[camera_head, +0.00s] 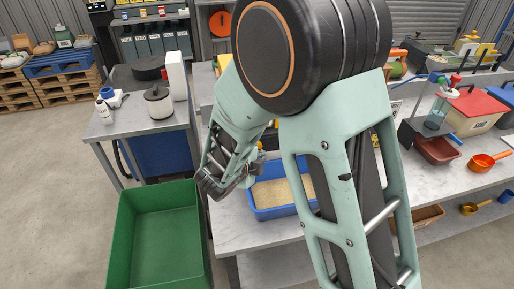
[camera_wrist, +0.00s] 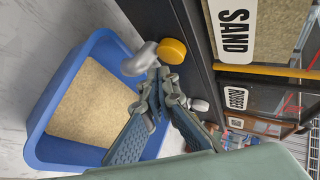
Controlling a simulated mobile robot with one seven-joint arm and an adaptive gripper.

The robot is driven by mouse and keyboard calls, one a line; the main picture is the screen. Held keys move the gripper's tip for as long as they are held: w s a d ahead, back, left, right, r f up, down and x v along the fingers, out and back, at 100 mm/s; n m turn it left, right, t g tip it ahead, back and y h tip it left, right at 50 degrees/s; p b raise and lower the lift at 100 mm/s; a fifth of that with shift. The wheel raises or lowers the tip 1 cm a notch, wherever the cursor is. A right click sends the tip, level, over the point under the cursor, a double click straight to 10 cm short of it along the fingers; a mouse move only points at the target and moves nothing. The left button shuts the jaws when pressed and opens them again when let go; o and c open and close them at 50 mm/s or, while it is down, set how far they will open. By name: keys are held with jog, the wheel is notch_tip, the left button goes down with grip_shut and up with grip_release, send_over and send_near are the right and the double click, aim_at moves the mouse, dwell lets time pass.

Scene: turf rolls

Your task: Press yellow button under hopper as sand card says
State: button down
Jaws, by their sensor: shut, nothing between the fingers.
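In the wrist view, the yellow button (camera_wrist: 172,51) is a round knob on the dark hopper front, next to a silver spout (camera_wrist: 140,60). The sand card (camera_wrist: 234,30) reads "SAND" beside it. My gripper (camera_wrist: 160,82) is shut and empty, its fingertips close to the yellow button and spout; I cannot tell whether they touch. A blue tray (camera_wrist: 37,130) holding sand (camera_wrist: 95,105) lies below the spout. In the head view, the tray (camera_head: 262,214) stands on the bench, and my arm hides the hopper and most of my gripper.
A second, smaller label (camera_wrist: 236,98) and a pale knob (camera_wrist: 200,104) are farther along the hopper front. A green bin (camera_head: 160,240) stands at the bench's left. A red tray (camera_head: 437,150) and orange scoop (camera_head: 483,162) are to the right.

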jog(key=shift+w, duration=0.1)
dwell(0.3)
jog(key=shift+w+a, duration=0.15)
jog(key=shift+w, duration=0.2)
jog(key=shift+w+a+p, duration=0.15)
jog(key=shift+w+p, duration=0.3)
jog(key=shift+w, duration=0.1)
dwell(1.2)
jog(key=shift+s+d, duration=0.25)
jog(key=shift+s, duration=0.7)
jog(key=shift+s, duration=0.1)
jog(key=s, duration=0.2)
jog(key=s+d, duration=0.1)
jog(key=s, duration=0.1)
jog(key=shift+s+d, duration=0.2)
jog(key=shift+s, duration=0.1)
